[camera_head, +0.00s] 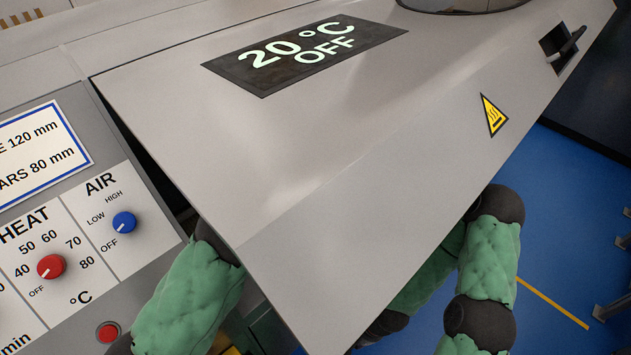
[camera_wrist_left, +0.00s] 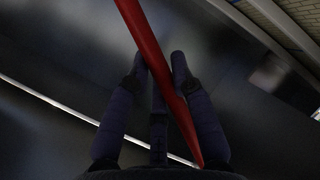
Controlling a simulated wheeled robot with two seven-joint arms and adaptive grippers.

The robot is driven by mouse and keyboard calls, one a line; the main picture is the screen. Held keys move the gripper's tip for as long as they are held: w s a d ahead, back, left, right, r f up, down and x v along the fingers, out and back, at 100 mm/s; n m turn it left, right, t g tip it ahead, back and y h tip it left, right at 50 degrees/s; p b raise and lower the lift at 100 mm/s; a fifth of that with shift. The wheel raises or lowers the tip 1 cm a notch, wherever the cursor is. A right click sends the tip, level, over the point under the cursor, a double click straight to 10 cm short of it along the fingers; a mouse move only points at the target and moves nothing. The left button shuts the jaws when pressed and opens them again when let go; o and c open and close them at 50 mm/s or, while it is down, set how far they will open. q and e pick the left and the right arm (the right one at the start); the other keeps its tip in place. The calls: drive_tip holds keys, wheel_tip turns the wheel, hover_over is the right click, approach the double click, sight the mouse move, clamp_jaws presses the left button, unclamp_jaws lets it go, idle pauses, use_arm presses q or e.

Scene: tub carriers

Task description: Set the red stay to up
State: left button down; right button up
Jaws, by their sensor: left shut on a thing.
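The red stay (camera_wrist_left: 137,24) is a thin red rod. In the left wrist view it runs slanting from the top edge down to the lower right, passing between the fingers of my left gripper (camera_wrist_left: 158,66), which is shut on it. In the head view the stay and both grippers are hidden; my green arms pass behind and below a large tilted grey panel (camera_head: 330,170). My right gripper shows in neither view.
The panel bears a display (camera_head: 305,52) reading 20 °C OFF, a hot-surface sign (camera_head: 494,115) and a latch (camera_head: 563,45). At left is a control panel with a red HEAT knob (camera_head: 51,266), a blue AIR knob (camera_head: 124,222) and a red button (camera_head: 108,332). Blue floor (camera_head: 570,230) lies right.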

use_arm(q)
drive_tip(key=shift+w+r, duration=0.1)
drive_tip(key=shift+r, duration=0.1)
idle(0.3)
drive_tip(key=c, duration=1.1)
unclamp_jaws()
drive_tip(key=shift+o, duration=0.2)
drive_tip(key=shift+d, duration=0.1)
